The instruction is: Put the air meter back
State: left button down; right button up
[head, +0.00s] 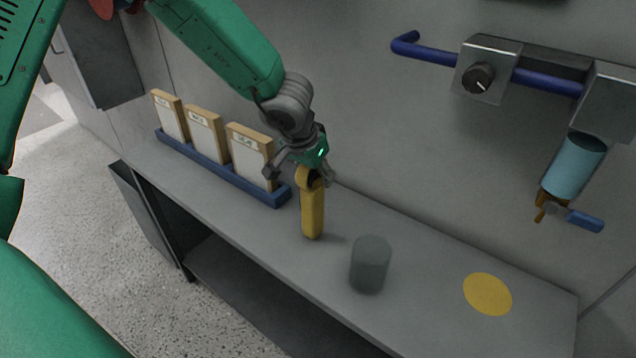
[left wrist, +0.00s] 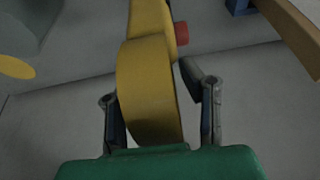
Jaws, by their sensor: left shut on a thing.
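My left gripper (head: 302,172) is shut on a yellow tool (head: 313,212), which I take to be the air meter. The tool hangs nearly upright over the grey bench. Its lower end is at or just above the bench top; I cannot tell if it touches. In the left wrist view the yellow body (left wrist: 148,85) lies between the two fingers, with a red button (left wrist: 181,33) on its side. A flat yellow disc (head: 488,294) marks the bench top at the right, and it also shows in the left wrist view (left wrist: 16,68). My right gripper is not in view.
A grey cylinder (head: 370,264) stands between the tool and the disc. A blue rack (head: 222,172) with three labelled boards is close behind and left of my gripper. A blue rail (head: 545,81) and a light-blue cylinder (head: 574,167) are on the wall at the right.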

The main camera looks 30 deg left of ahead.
pick_arm(q)
jog(key=shift+a+f, duration=0.2)
jog(key=c, duration=1)
grip_release()
jog(key=shift+c, duration=0.2)
jog(key=shift+d, duration=0.1)
